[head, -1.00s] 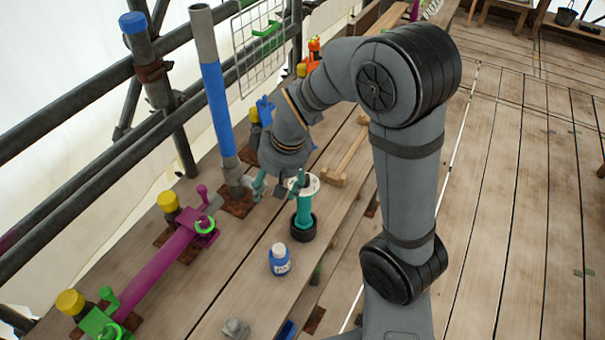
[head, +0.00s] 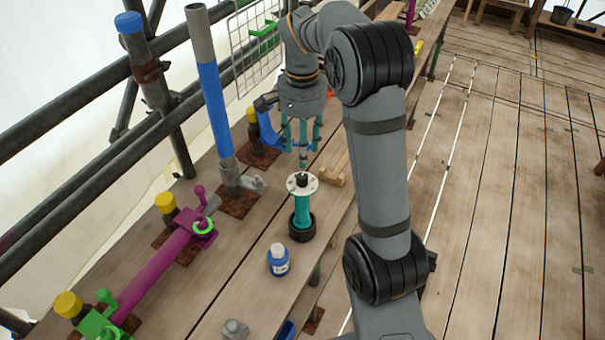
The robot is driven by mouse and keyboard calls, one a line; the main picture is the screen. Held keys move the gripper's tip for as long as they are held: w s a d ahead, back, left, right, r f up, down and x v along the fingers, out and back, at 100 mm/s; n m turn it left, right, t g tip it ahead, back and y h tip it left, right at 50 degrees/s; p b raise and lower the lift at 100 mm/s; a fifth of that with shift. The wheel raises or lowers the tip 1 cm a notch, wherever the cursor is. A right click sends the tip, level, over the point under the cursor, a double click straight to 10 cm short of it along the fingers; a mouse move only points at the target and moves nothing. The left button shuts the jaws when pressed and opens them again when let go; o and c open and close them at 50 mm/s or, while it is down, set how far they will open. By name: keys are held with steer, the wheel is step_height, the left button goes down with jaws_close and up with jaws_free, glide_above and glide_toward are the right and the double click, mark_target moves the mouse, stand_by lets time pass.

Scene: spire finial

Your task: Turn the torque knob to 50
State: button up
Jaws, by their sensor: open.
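A teal upright tool (head: 302,212) with a white round dial on top (head: 294,186) stands in a black cup-like base (head: 302,231) on the plank bench. A small dark knob (head: 301,180) sits at the middle of the dial. The dial's numbers are too small to read. My gripper (head: 303,158) points down, with its teal fingers apart and empty. It is above the dial and slightly beyond it, with a visible gap to the knob.
A blue bottle with a white cap (head: 278,260) stands just in front of the tool. A wooden-handled mallet-like item (head: 331,177) lies behind it.

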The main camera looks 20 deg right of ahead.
mark_target(302, 176)
step_height(302, 176, down, 9)
steer(key=shift+f+p, duration=0.2)
steer(key=shift+p, duration=0.25)
steer(key=c, duration=0.4)
jaws_close()
